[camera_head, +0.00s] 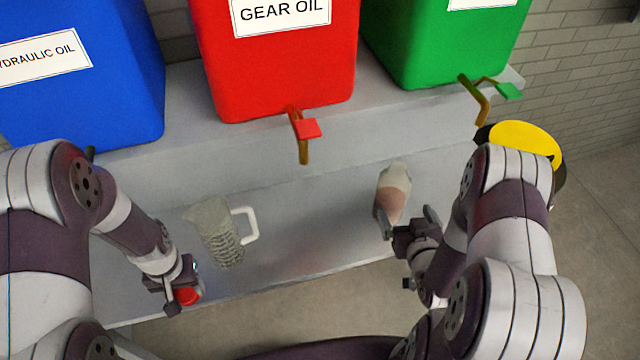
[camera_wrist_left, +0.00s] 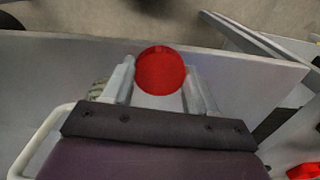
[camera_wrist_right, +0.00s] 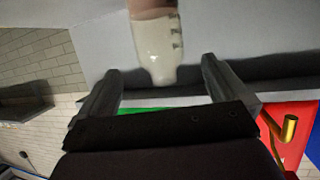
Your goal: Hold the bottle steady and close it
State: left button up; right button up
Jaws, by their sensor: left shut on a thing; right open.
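The bottle (camera_head: 392,192), translucent with a brownish-pink lower band, stands on the grey bench at the right; I see no cap on it. In the right wrist view the bottle (camera_wrist_right: 157,48) lies ahead, roughly between the fingertip lines. My right gripper (camera_head: 388,222) is open, its fingers close to the bottle; I cannot tell whether they touch. My left gripper (camera_head: 178,283) is shut on a round red cap (camera_head: 188,295) near the bench's front edge. The red cap (camera_wrist_left: 160,70) shows between the fingers in the left wrist view.
A grey measuring jug (camera_head: 217,232) with a white handle stands between my grippers. Blue (camera_head: 90,100), red (camera_head: 275,75) and green (camera_head: 440,45) oil containers stand on the raised shelf behind, with taps jutting forward. The bench (camera_head: 310,235) is clear between jug and bottle.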

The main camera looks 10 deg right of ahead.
aim_at(397, 198)
pick_arm(q)
jog(key=shift+w, duration=0.1)
pick_arm(e)
jog(key=x, duration=0.7)
pick_arm(q)
jog(key=shift+r, duration=0.1)
jog(key=shift+r+p, duration=0.25)
jog(key=shift+p, duration=0.15)
pick_arm(e)
jog(key=x, duration=0.5)
jog(key=shift+f, duration=0.2)
jog(key=shift+d+r, duration=0.1)
jog(key=c, duration=1.1)
jog(key=shift+o, duration=0.2)
jog(key=shift+r, duration=0.15)
